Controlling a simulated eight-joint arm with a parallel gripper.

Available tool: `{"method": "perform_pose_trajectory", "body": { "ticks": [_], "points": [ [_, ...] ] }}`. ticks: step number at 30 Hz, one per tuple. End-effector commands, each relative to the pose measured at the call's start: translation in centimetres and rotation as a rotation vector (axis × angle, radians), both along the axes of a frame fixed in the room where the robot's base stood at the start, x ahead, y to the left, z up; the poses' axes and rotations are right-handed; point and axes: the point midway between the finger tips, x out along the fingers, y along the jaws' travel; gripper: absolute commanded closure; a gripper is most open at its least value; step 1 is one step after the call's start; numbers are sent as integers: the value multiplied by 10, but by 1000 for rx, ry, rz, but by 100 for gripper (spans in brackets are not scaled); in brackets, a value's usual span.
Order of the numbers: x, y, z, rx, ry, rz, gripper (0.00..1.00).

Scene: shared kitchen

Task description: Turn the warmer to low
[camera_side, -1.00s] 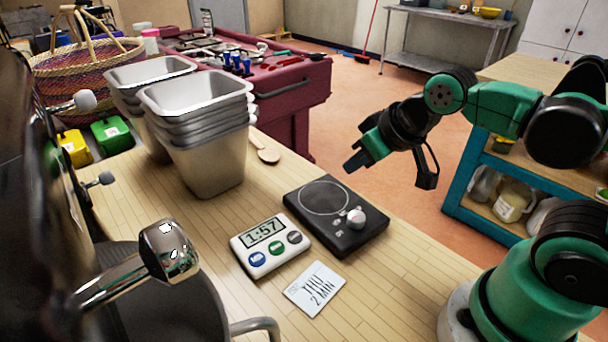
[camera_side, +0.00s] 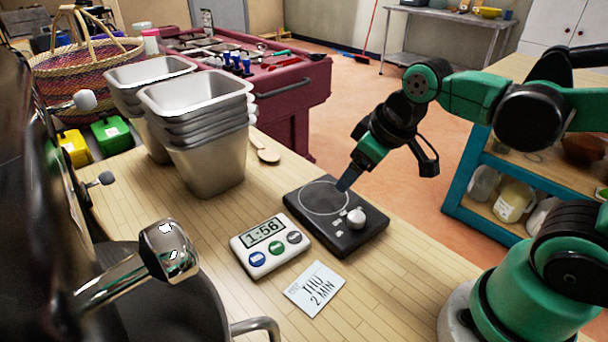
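The warmer (camera_side: 303,212) is a flat black unit with a thin ring marked on its top plate, lying on the wooden counter. Its white round knob (camera_side: 357,217) stands at the plate's front right, with small light marks to its left. The knob's setting is too small to read.
A white timer (camera_side: 282,256) reading 1:56 sits left of the warmer. Stacked metal pans (camera_side: 205,150) and a wooden spoon (camera_side: 268,156) are behind. A chrome handle (camera_side: 168,250) is at the front left.

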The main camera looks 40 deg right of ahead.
Motion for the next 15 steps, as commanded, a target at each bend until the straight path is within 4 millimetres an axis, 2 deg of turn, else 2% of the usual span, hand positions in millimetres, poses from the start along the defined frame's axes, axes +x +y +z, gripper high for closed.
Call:
{"method": "perform_pose_trajectory", "body": {
  "ticks": [7, 15],
  "points": [
    [1, -9, -28, -97, 313, 334, 29],
    [-3, -12, -44, -103, 437, 492, 29]
  ]
}}
